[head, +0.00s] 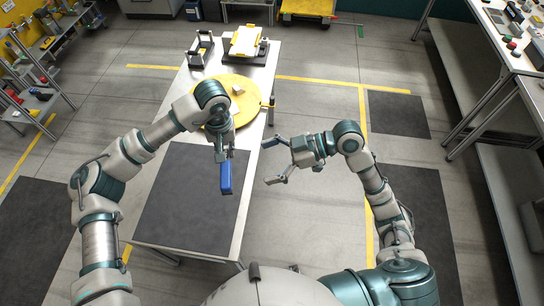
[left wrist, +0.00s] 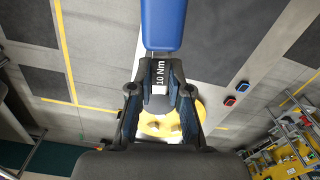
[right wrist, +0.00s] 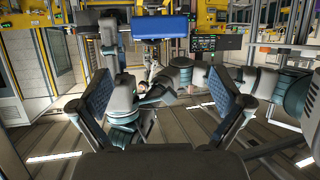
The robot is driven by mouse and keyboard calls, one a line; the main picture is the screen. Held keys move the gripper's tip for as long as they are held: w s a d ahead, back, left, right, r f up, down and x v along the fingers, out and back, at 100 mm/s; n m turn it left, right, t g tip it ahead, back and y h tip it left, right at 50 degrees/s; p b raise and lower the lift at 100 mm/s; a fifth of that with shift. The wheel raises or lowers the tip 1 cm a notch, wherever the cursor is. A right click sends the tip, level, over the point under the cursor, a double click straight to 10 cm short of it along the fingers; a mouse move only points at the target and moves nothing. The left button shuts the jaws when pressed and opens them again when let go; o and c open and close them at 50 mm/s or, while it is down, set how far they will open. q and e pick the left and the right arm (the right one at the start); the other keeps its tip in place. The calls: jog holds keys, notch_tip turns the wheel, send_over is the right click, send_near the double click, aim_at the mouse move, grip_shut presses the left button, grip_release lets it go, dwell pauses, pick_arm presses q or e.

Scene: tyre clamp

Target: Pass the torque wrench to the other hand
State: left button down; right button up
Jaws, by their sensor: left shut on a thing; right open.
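The torque wrench has a blue handle (head: 226,178) that hangs below my left gripper (head: 222,150) in the head view, above the right edge of the table. In the left wrist view the left gripper (left wrist: 160,95) is shut around the wrench's dark shaft, by a label reading "10 Nm", and the blue handle (left wrist: 163,25) sticks out past the fingertips. My right gripper (head: 268,162) is open and empty, to the right of the wrench and apart from it. In the right wrist view the blue handle (right wrist: 160,27) lies beyond the open fingers of the right gripper (right wrist: 162,100).
The long table (head: 262,130) has a dark mat (head: 190,195) at its near end. A round yellow plate (head: 238,85) with a small pale part lies mid-table, and fixtures (head: 245,45) stand at the far end.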

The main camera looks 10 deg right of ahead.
aim_at(230, 172)
pick_arm(q)
jog(key=shift+a, duration=0.1)
pick_arm(e)
jog(key=x, duration=1)
jog(key=shift+w+a+f, duration=0.15)
jog(key=shift+a, duration=0.2)
jog(key=shift+d, duration=0.1)
jog(key=c, duration=1)
pick_arm(q)
jog(key=c, duration=1)
grip_release()
pick_arm(e)
jog(key=shift+c, duration=0.3)
pick_arm(q)
jog(key=shift+r, duration=0.1)
